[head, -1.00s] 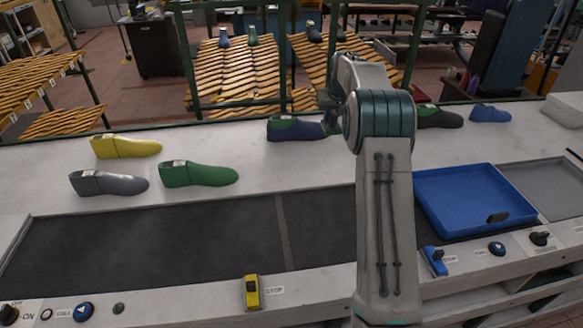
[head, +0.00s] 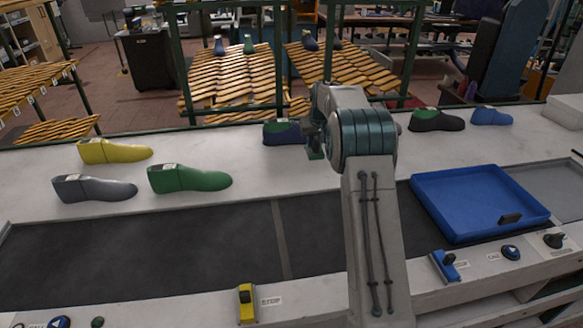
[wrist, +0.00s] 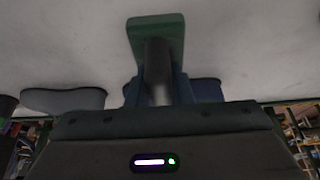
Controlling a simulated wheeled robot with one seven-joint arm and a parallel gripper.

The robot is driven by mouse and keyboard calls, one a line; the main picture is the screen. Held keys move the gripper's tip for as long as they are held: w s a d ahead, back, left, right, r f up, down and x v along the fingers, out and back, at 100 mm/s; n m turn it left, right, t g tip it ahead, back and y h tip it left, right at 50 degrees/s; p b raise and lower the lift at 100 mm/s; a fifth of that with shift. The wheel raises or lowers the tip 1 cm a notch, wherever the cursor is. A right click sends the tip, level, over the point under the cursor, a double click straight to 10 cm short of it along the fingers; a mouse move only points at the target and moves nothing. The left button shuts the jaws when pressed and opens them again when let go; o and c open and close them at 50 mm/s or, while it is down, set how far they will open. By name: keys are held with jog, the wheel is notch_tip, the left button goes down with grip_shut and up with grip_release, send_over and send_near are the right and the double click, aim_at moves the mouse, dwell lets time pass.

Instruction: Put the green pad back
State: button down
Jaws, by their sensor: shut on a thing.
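The green pad (wrist: 156,30) is a flat green plate with a dark round post (wrist: 157,65) standing on it. My gripper (wrist: 157,92) is shut on that post in the wrist view. In the head view the green pad (head: 316,153) shows small below my gripper (head: 314,135), beside the dark blue last with a green top (head: 283,132). The gripper hides the toe of that last. I cannot tell whether the pad touches the bench.
Yellow (head: 115,151), grey (head: 95,189) and green (head: 190,179) lasts stand on the white bench at left. Black-green (head: 437,121) and blue (head: 491,116) lasts stand at right. A blue tray (head: 428,213) lies at front right.

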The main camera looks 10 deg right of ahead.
jog(key=a+f, duration=0.1)
jog(key=a, duration=0.1)
jog(key=a+f+p, duration=0.1)
jog(key=a+f, duration=0.1)
jog(key=a, duration=0.1)
jog(key=a+f, duration=0.1)
jog(key=a, duration=0.1)
jog(key=shift+w+a+f+p, duration=0.2)
jog(key=shift+w+a+p, duration=0.1)
jog(key=shift+a+p, duration=0.05)
jog(key=shift+f+p, duration=0.7)
jog(key=shift+f, duration=1.4)
jog(key=c, duration=1.3)
grip_release()
jog(key=shift+f, duration=0.1)
